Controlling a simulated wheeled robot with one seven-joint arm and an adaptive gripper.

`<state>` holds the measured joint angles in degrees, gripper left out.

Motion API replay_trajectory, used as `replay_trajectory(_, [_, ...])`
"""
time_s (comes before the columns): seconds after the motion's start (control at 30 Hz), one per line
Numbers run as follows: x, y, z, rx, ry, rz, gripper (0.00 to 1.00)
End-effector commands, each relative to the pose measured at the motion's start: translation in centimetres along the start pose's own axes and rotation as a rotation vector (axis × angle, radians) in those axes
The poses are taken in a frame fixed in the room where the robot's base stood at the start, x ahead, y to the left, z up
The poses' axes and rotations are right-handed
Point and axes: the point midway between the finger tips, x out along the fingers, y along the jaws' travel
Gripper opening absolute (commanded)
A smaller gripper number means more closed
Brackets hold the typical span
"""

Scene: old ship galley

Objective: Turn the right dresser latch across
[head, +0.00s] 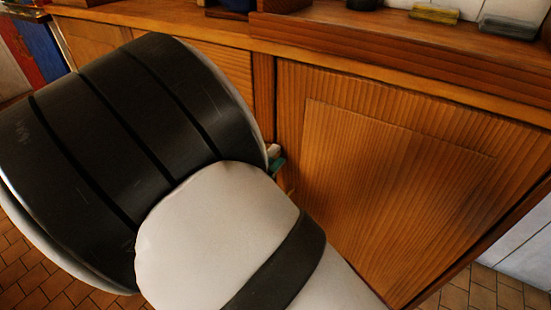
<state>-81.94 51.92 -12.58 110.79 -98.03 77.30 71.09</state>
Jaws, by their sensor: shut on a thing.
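The wooden dresser (400,170) runs across the head view, with a large panelled door on its right part. My arm's dark and pale links fill the left and middle of the view and cover much of the dresser front. My gripper cannot be made out behind them. Small whitish and teal bits (276,160) show at the edge of my arm, close to the door's left edge. I cannot tell what they belong to. The right latch cannot be made out, and its position is hidden from me.
The dresser's top ledge (340,52) holds a yellowish block (433,14) and a grey block (508,27) at the right. Brown floor tiles (480,290) show at lower right and lower left. Blue and red upright things (45,45) stand at far left.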

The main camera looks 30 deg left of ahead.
Motion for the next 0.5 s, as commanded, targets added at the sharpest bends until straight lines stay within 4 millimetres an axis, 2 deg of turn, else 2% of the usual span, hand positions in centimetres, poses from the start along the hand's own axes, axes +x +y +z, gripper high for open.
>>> replay_trajectory(0.5, [-0.22,-0.40,-0.02,0.065,0.002,-0.005,0.00])
